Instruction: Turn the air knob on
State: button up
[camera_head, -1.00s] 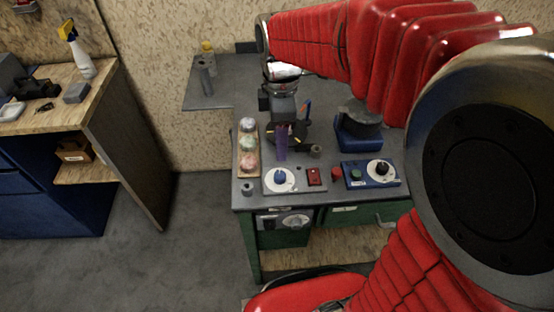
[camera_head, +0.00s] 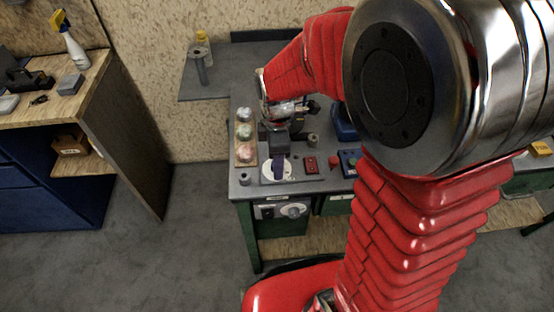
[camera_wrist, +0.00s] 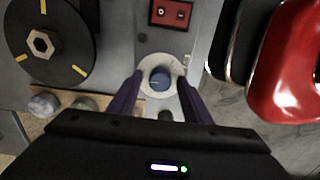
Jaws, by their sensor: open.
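A blue knob (camera_wrist: 160,80) sits on a round white dial (camera_wrist: 150,66) in the wrist view. My gripper (camera_wrist: 160,77) is open, with one purple finger on each side of the knob. I cannot tell whether the fingers touch it. In the head view, my gripper (camera_head: 279,166) points down over the same dial (camera_head: 266,173) near the bench's front edge, and the finger hides most of the knob. No label is readable, so I cannot tell whether it is the air knob. A grey knob (camera_head: 294,211) is on the front panel below.
A red switch (camera_wrist: 170,13) sits beside the dial. A blue control box (camera_head: 349,161) is partly hidden by my arm. Several round objects stand in a wooden rack (camera_head: 237,150) at the left. A black disc with a hex nut (camera_wrist: 42,42) lies near the gripper.

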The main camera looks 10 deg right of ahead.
jog(key=shift+c, duration=0.3)
jog(key=c, duration=1)
jog(key=shift+m, duration=0.4)
jog(key=m, duration=0.9)
jog(key=shift+m, duration=0.3)
jog(key=m, duration=1.3)
jog(key=shift+m, duration=0.4)
